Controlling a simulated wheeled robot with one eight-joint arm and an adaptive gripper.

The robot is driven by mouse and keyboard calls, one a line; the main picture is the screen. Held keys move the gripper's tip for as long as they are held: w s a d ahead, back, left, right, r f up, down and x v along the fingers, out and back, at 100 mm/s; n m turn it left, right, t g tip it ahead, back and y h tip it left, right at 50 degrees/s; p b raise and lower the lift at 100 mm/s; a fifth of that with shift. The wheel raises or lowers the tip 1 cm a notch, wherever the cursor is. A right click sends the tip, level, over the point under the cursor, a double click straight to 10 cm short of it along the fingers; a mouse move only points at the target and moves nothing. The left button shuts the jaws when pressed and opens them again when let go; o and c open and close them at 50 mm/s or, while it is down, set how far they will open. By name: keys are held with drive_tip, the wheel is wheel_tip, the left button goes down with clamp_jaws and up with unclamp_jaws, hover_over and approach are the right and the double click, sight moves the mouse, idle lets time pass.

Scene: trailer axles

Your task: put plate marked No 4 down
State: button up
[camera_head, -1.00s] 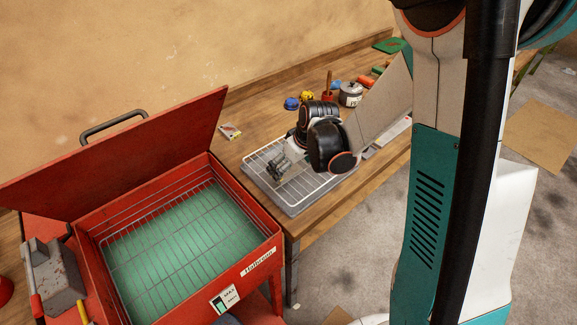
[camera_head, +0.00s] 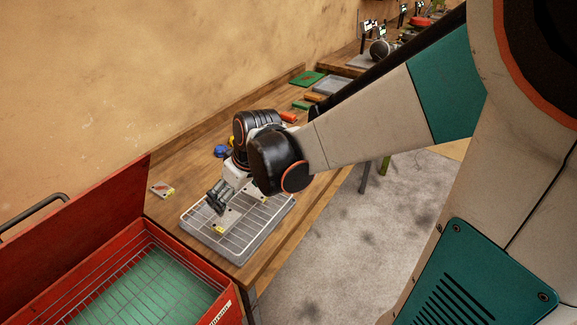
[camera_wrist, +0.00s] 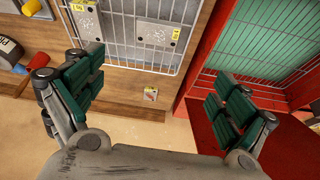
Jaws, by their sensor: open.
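Two small grey plates with yellow tags lie on the white wire rack, which sits over a grey tray (camera_head: 262,235). One plate (camera_head: 231,217) shows in front of my gripper in the head view. In the wrist view one plate (camera_wrist: 157,35) lies near the top middle and the other (camera_wrist: 86,20) to its left. Their numbers are too small to read, so I cannot tell which is No 4.
The red tank (camera_head: 110,250) with green liquid and a wire basket stands left of the bench, its lid raised. A small card (camera_head: 162,190) lies on the bench (camera_head: 190,180) near the wall. Blue (camera_head: 221,151) and orange (camera_head: 289,116) items stand behind my gripper.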

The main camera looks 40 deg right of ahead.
drive_tip(key=s+r+m+t, duration=0.1)
drive_tip(key=s+r, duration=0.3)
drive_tip(key=s, duration=0.3)
drive_tip(key=s+a+r+m+t+h, duration=0.1)
drive_tip(key=s+r, duration=0.3)
drive_tip(key=s, duration=0.4)
drive_tip(key=shift+s+a+m+t, duration=0.2)
drive_tip(key=shift+s+m+t, duration=0.1)
drive_tip(key=shift+m, duration=0.5)
